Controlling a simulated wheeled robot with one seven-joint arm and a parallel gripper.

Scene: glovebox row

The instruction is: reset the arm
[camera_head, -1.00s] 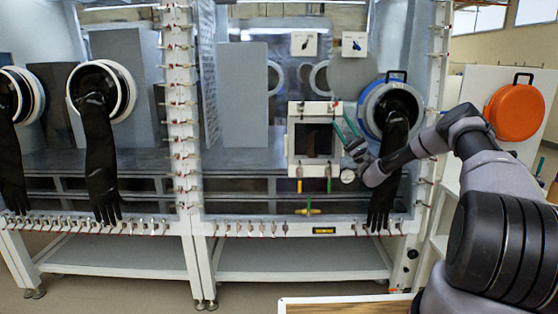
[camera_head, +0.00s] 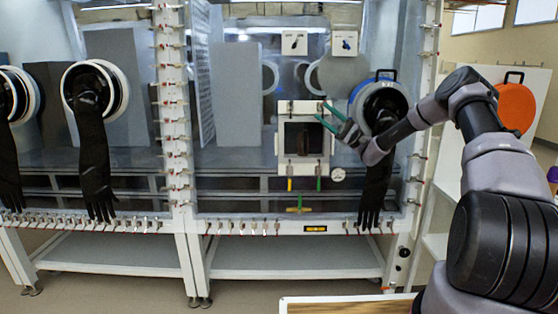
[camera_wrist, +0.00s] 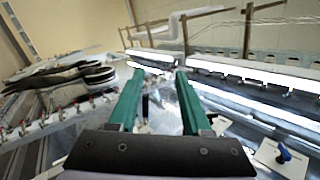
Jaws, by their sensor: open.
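My gripper (camera_head: 321,111) is at the end of my bent arm, in front of the glovebox (camera_head: 237,100). Its two green fingers are apart, with nothing between them. In the head view they overlap the upper right edge of a small white-framed door (camera_head: 303,166) with a dark window. Whether they touch it cannot be told. In the wrist view my gripper (camera_wrist: 159,72) shows both fingers spread, with the glovebox front blurred and tilted behind them.
A blue-rimmed glove port (camera_head: 379,76) with a hanging black glove (camera_head: 375,190) is right beside my forearm. Two switch plates (camera_head: 294,42) (camera_head: 344,43) are above the door. An orange round cover (camera_head: 515,107) is behind my arm. A wooden-topped surface (camera_head: 345,306) is at the bottom.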

